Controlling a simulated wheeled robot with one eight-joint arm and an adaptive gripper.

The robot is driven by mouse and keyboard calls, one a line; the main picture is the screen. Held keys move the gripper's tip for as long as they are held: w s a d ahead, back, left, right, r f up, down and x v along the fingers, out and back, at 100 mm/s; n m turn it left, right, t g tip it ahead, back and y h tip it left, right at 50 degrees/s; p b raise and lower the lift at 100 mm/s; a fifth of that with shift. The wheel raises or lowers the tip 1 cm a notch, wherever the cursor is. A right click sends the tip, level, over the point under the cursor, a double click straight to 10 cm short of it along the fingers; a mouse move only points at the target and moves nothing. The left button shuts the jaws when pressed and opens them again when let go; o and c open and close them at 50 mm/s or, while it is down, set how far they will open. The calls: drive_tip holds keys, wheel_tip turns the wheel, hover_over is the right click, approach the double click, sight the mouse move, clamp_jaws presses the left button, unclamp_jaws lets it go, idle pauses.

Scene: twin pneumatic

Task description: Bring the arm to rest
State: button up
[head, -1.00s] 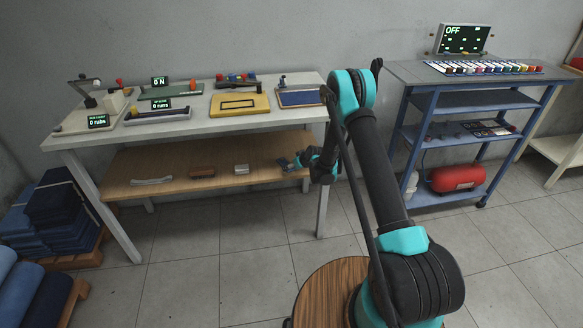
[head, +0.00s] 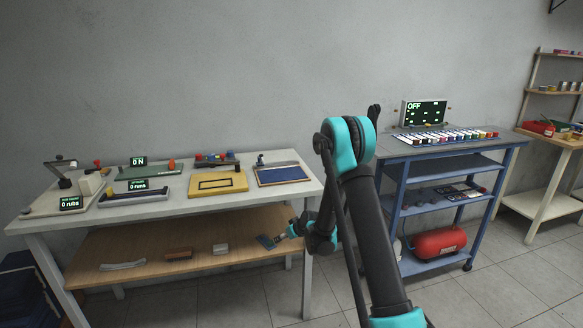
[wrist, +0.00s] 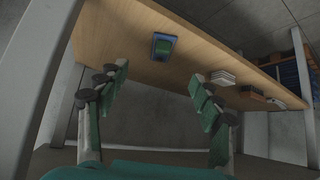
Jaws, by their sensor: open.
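My arm rises in the middle of the head view and bends over at the teal elbow (head: 350,143). My gripper (head: 292,231) hangs low at the right end of the white bench, beside the wooden lower shelf (head: 150,257). In the wrist view my gripper (wrist: 160,74) is open, its two fingers spread with nothing between them. Beyond the fingertips a small blue block with a green face (wrist: 164,46) lies on the shelf. It also shows in the head view (head: 265,242), just left of the gripper. I cannot tell whether the gripper touches the shelf.
The white bench (head: 225,203) carries several fixtures and small displays. Its front right leg (head: 307,282) stands close to my gripper. A blue cart (head: 440,165) with an "OFF" display (head: 424,113) and a red tank (head: 438,241) is at right. Other blocks lie on the shelf.

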drive_tip(key=s+d+r+m+g+h, duration=0.1)
drive_tip(key=s+d+r+m+h, duration=0.15)
drive_tip(key=s+d+r, duration=1.25)
drive_tip(key=s+d+m+g+h, duration=0.1)
drive_tip(key=s+d, duration=0.3)
drive_tip(key=s, duration=0.8)
drive_tip(key=s+d+m+h, duration=0.1)
drive_tip(key=s+d+m, duration=0.2)
drive_tip(key=s, duration=0.9)
drive_tip(key=shift+s+d+r+m+g+h, duration=0.15)
drive_tip(key=shift+s+d+m+g+h, duration=0.05)
drive_tip(key=shift+d+m+g+h, duration=0.2)
